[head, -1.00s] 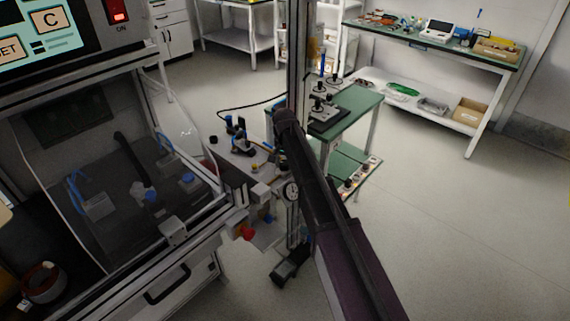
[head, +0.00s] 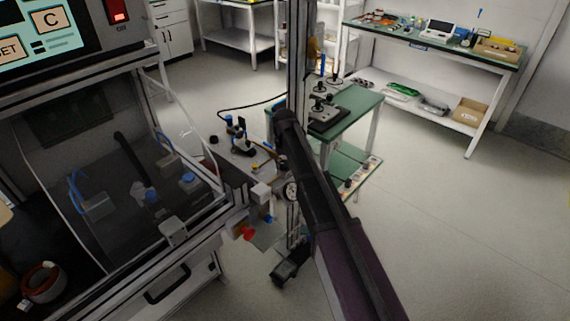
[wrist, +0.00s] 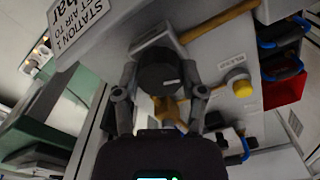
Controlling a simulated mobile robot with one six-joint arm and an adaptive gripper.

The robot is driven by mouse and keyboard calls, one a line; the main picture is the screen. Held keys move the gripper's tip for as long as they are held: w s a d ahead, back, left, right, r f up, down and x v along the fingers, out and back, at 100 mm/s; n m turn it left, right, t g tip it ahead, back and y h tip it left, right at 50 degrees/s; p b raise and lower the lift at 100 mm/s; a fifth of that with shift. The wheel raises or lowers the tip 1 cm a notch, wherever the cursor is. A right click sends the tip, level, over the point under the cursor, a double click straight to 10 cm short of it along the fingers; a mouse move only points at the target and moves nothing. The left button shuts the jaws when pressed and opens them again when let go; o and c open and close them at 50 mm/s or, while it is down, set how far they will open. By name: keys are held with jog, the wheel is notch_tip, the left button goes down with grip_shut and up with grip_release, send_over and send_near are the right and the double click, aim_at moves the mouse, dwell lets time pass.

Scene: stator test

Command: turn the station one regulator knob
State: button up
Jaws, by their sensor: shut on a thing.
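The black round regulator knob (wrist: 158,72) is in the middle of the wrist view, with a small pale mark on its face. My gripper (wrist: 159,80) has one finger on each side of the knob and is shut on it. A white sign (wrist: 95,28) reading "STATION 1", with "AIR TO" and "bar" below, shows at the upper left of the wrist view. In the head view a round gauge (head: 291,190) sits beside my arm. The knob and my fingers cannot be made out there.
In the head view a glazed machine (head: 110,190) fills the left, a green-topped table (head: 355,103) stands behind, and the floor at right is clear.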

jog(key=shift+n, duration=0.8)
jog(key=o, duration=1.1)
jog(key=shift+o, duration=0.2)
jog(key=shift+m, duration=0.3)
